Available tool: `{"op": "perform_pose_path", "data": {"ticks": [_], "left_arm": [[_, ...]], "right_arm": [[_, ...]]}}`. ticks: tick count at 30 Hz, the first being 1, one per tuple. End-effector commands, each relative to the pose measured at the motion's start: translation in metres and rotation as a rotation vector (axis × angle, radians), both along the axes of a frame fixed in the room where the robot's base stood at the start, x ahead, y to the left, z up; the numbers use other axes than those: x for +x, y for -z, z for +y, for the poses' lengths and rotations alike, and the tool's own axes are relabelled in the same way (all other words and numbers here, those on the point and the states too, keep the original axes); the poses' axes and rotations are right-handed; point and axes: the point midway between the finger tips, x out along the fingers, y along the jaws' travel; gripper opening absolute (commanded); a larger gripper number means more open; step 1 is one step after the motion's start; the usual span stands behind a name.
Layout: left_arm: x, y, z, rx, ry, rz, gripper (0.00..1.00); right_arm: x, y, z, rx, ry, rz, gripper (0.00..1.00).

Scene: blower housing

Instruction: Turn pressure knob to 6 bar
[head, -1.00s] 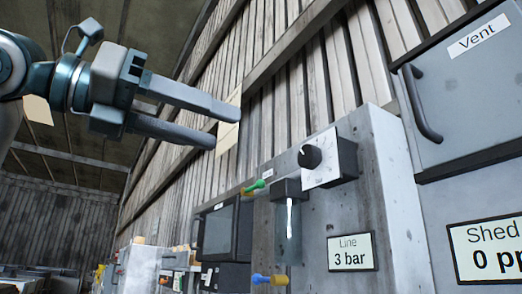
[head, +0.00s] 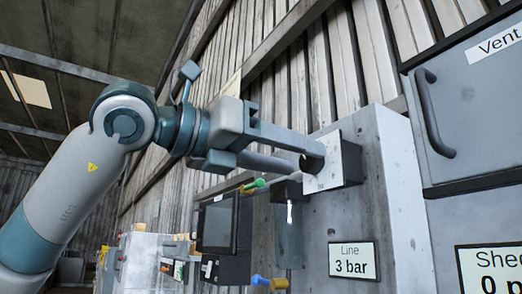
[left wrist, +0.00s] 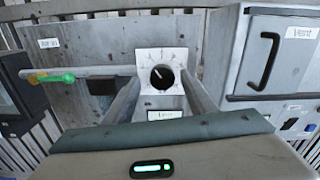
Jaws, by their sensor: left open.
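The black pressure knob (head: 313,162) sits on a white dial plate (head: 330,170) on the grey cabinet. In the left wrist view the knob (left wrist: 162,77) has a white pointer line tilted to the upper left; the scale figures are too small to read. My left gripper (head: 314,158) is open, its fingers on either side of the knob. In the left wrist view the fingers reach toward the plate from both sides, with gaps to the knob visible. The line display (head: 352,260) reads 3 bar. My right gripper is not in view.
A green-handled lever (head: 254,184) and a clear filter bowl (head: 289,230) are just below the fingers. A yellow and blue fitting (head: 270,282) sits lower. The Vent cabinet with its dark handle (head: 434,115) is to the right. A dark screen (head: 220,222) stands left.

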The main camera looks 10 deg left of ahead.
Motion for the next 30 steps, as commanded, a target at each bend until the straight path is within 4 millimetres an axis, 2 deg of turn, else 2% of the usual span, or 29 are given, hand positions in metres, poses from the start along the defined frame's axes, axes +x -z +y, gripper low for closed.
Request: {"op": "perform_pose_path", "data": {"ticks": [11,12,15,17,30], "left_arm": [[0.0033,0.0001,-0.0034,0.0,0.0,-0.001,0.51],[0.0032,0.0,-0.0033,0.0,0.0,-0.001,0.46],[0.0032,0.0,-0.0033,-0.001,0.0,-0.001,0.22],[0.0034,0.0,-0.0031,-0.001,-0.001,-0.001,0.1],[0.0034,0.0002,-0.0027,0.029,-0.001,-0.032,0.1]], "right_arm": [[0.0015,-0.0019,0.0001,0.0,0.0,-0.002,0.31],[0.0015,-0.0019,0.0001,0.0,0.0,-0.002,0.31],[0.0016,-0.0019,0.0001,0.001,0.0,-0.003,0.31],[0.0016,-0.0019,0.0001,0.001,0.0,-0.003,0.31],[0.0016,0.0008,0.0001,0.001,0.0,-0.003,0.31]]}}
